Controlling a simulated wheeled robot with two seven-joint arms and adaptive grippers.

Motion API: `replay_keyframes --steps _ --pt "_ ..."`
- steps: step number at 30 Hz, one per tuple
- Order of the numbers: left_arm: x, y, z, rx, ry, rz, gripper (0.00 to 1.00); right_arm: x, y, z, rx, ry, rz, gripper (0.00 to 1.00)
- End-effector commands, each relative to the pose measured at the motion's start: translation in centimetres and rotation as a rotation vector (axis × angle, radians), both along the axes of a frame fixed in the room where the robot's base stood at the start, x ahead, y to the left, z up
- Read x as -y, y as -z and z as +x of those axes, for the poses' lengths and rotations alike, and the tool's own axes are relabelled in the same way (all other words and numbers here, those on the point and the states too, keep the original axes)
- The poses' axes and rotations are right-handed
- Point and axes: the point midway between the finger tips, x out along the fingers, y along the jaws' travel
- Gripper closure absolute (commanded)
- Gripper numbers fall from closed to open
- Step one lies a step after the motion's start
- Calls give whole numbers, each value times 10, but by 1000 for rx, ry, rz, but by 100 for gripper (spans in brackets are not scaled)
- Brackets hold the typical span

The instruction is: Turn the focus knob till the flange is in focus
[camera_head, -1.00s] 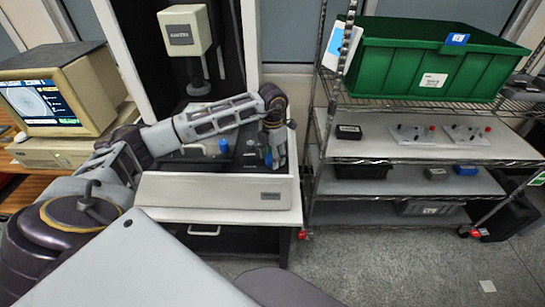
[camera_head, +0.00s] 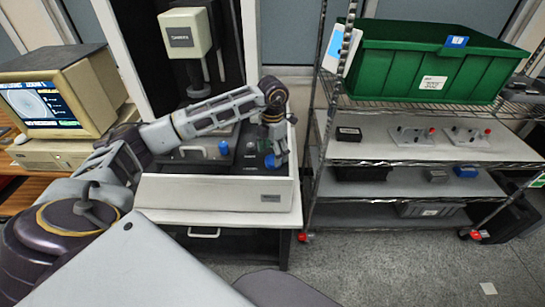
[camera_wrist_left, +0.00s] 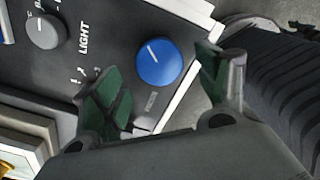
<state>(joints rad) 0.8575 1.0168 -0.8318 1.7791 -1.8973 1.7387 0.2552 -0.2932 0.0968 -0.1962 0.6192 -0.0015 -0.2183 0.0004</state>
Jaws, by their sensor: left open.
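The blue knob (camera_wrist_left: 160,63), with a white pointer line, stands on a dark panel in the left wrist view. It also shows in the head view (camera_head: 269,161), partly beside my gripper. My left gripper (camera_wrist_left: 163,82) is open, with its green-padded fingers on either side of the knob and a gap to it on both sides. In the head view my left gripper (camera_head: 278,157) is over the right end of the machine's panel. The monitor (camera_head: 42,104) shows a round grey picture with text and green marks. I cannot tell how sharp the flange looks. My right gripper is not in view.
A grey knob (camera_wrist_left: 46,31) marked LIGHT is on the same panel. The machine's white base (camera_head: 215,190) surrounds the panel. A wire shelf rack with a green bin (camera_head: 420,65) stands to the right. The floor in front is clear.

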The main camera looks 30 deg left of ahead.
Motion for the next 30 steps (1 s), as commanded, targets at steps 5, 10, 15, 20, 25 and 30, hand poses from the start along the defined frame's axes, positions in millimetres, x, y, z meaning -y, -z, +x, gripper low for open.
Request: replay_keyframes --steps 5,10,15,20,25,30 --pt "0 -28 1 4 0 0 26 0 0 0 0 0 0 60" --pt "0 -53 1 4 0 0 26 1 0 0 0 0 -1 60" --pt "0 -74 1 2 0 0 26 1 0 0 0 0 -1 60" --pt "-1 -87 1 2 0 0 26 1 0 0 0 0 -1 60" --pt "-1 -91 0 0 0 0 26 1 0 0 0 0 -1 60" --pt "-1 -91 0 0 0 0 26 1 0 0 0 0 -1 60"
